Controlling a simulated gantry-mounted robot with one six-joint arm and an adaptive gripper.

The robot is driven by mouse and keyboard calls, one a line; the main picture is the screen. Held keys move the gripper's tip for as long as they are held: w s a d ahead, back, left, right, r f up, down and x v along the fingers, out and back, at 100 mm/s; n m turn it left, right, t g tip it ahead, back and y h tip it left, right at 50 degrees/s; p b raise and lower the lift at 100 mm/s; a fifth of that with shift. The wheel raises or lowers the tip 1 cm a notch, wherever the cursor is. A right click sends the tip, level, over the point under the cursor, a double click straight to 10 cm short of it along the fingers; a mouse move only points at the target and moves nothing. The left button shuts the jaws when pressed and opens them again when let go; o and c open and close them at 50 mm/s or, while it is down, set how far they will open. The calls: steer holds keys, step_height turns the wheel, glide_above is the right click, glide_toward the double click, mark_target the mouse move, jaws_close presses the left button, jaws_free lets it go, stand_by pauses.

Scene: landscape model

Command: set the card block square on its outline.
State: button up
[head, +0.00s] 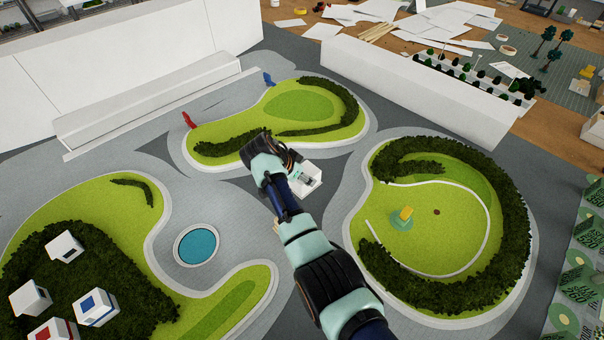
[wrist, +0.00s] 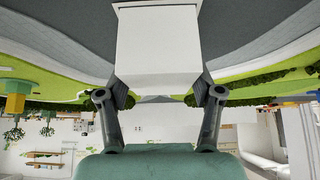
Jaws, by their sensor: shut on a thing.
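The white card block (wrist: 158,45) is between the two fingers of my gripper (wrist: 162,92) in the wrist view. The fingertips press on its left and right sides. In the head view the block (head: 308,184) shows as a small white shape beside my wrist, partly hidden by my arm. My gripper (head: 299,178) is shut on it there, over grey paving between the green lawns. The views do not clearly show whether the block touches the paving. I cannot make out its outline in either view.
A hedged lawn (head: 455,220) with a yellow block (head: 406,214) lies right, and another lawn (head: 300,105) lies behind. A blue round pond (head: 198,245) is left. Several white cubes stand on the dark hedge at lower left. Long white walls (head: 420,90) border the back.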

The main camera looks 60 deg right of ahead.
steer(key=shift+f, duration=0.1)
stand_by(0.6)
steer(key=o, duration=1.3)
steer(key=p+v, duration=0.4)
steer(key=shift+d, duration=0.15)
steer(key=shift+p+v, duration=1.35)
steer(key=shift+v, duration=0.25)
